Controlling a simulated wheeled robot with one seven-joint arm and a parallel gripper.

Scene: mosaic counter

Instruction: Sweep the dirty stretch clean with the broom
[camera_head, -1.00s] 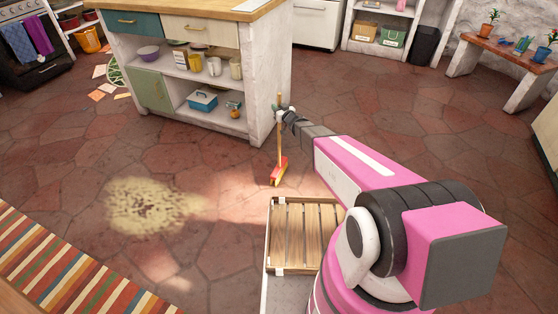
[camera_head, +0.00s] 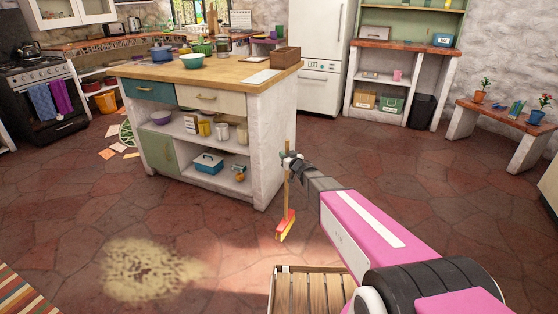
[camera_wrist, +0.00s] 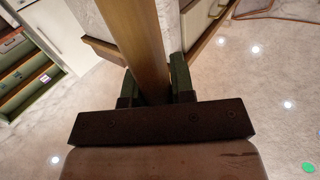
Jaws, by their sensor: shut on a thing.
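The broom (camera_head: 286,190) has a wooden handle and a red and yellow head (camera_head: 286,224). It hangs nearly upright from my gripper (camera_head: 290,161), with its head low near the floor; I cannot tell whether it touches. My gripper is shut on the handle, which shows large between the two fingers in the wrist view (camera_wrist: 140,45). The dirty stretch (camera_head: 150,271) is a pale yellowish, dark-speckled patch on the red stone floor, to the left of the broom head and apart from it.
A kitchen island (camera_head: 262,150) with open shelves stands just behind and left of the broom. A striped rug (camera_head: 18,297) lies at the lower left. A slatted wooden crate top (camera_head: 310,291) is below my arm. Scattered papers (camera_head: 113,149) lie far left. Floor between broom and patch is clear.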

